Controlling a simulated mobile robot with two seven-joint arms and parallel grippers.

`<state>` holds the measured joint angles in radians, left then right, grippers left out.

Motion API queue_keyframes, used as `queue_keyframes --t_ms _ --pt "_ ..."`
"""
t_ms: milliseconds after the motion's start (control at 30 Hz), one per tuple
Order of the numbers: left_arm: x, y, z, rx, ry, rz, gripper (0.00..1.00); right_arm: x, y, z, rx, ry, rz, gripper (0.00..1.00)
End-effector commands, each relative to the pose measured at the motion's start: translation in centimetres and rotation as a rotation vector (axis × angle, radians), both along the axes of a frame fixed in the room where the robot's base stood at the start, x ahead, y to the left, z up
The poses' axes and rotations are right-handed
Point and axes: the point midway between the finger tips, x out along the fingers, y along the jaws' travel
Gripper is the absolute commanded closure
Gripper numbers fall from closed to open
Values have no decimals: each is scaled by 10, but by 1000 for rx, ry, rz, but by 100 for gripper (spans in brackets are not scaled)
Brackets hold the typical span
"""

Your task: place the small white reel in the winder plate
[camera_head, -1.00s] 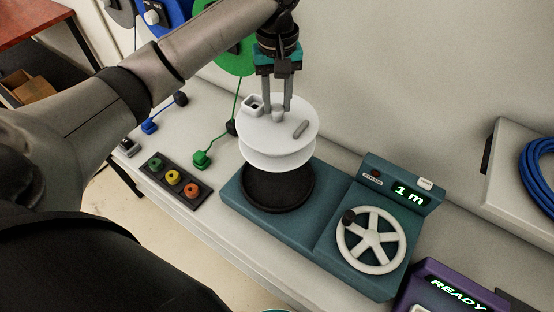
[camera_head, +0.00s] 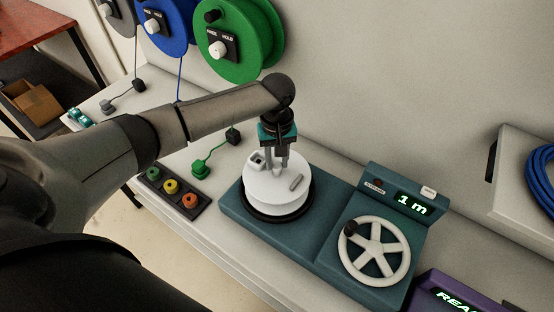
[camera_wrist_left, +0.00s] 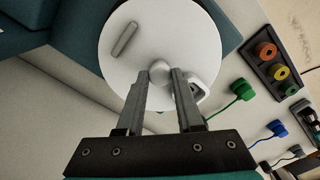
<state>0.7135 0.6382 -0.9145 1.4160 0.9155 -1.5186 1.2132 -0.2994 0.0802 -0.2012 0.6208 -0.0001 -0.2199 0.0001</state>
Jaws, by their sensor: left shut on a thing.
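The small white reel (camera_head: 277,190) sits within the black round winder plate (camera_head: 247,211) on the left part of the teal winder (camera_head: 320,234). The plate's dark rim shows around the reel's lower edge. My left gripper (camera_head: 277,172) points straight down and is shut on the reel's central knob; the left wrist view shows both fingers on the knob of the white reel (camera_wrist_left: 150,30). Whether the reel's underside touches the plate is hidden. My right gripper is not in view.
A white hand wheel (camera_head: 373,251) and a "1 m" display (camera_head: 411,203) are on the winder's right part. Large green (camera_head: 262,40) and blue reels hang behind. A purple device (camera_head: 450,296) stands front right.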

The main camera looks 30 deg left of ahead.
Motion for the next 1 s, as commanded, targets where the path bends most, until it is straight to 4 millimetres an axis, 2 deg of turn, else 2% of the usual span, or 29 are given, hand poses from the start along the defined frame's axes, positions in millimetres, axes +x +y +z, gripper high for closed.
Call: queue_keyframes --t_ms 333,367,600,867,1000 --pt "0 -1 -2 -2 -1 0 100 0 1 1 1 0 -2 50" --pt "0 0 -2 -1 -1 0 61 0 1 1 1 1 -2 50" --pt "0 0 -2 -1 -1 0 34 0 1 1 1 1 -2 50" --pt "0 0 -1 -1 -1 0 34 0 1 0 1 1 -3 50" --pt "1 0 11 -2 -3 -1 34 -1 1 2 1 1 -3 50"
